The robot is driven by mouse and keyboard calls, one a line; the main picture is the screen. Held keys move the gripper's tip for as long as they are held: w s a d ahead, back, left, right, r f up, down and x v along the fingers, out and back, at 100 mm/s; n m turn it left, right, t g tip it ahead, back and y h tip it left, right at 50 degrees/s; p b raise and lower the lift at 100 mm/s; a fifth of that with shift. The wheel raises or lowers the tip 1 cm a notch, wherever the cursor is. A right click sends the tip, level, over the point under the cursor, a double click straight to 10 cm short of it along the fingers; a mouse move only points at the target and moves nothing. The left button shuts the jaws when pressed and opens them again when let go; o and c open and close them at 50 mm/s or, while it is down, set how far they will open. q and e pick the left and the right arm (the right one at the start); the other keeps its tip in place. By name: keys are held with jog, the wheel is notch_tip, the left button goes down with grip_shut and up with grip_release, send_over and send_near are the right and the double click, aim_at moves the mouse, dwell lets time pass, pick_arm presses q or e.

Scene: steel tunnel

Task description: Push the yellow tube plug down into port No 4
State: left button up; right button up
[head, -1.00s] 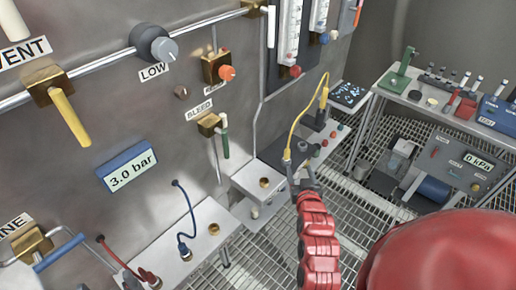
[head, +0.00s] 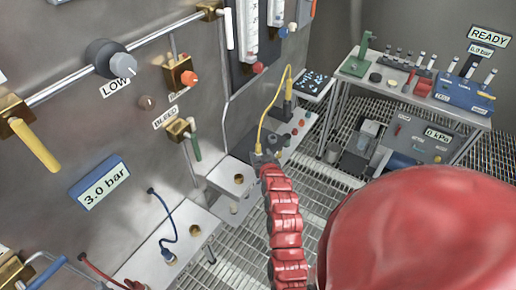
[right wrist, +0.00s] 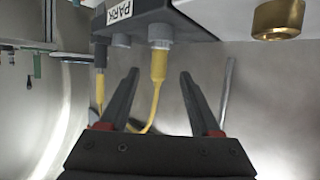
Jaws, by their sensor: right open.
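The yellow tube plug (right wrist: 159,66) sits in a socket of the dark block marked PARK (right wrist: 140,14), seen in the right wrist view. Its yellow tube loops up and back to a dark connector in the head view (head: 264,118). My right gripper (right wrist: 159,80) is open, with one finger to each side of the plug and gaps on both sides. No label reading No 4 is legible. A brass port (head: 238,179) on a white block is left of the gripper.
The brass port also shows in the right wrist view (right wrist: 280,20). A blue tube (head: 163,215) and a red tube (head: 100,272) are at lower left. A steel wall with valves stands at left. A bench (head: 430,95) with instruments is at right.

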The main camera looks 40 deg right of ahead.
aim_at(259, 151)
jog(key=shift+w+d+f, duration=0.1)
jog(key=shift+w+d, duration=0.1)
jog(key=shift+w, duration=0.2)
jog(key=shift+w+d+f+p, duration=0.3)
jog(key=shift+w+f+p, duration=0.1)
jog(key=shift+w+p, duration=0.25)
jog(key=shift+f+p+x, duration=0.2)
jog(key=shift+p+x, duration=0.4)
jog(key=shift+x, duration=0.65)
jog(key=shift+w+d, duration=0.15)
jog(key=shift+w+f, duration=0.2)
jog(key=shift+f, duration=0.05)
grip_shut()
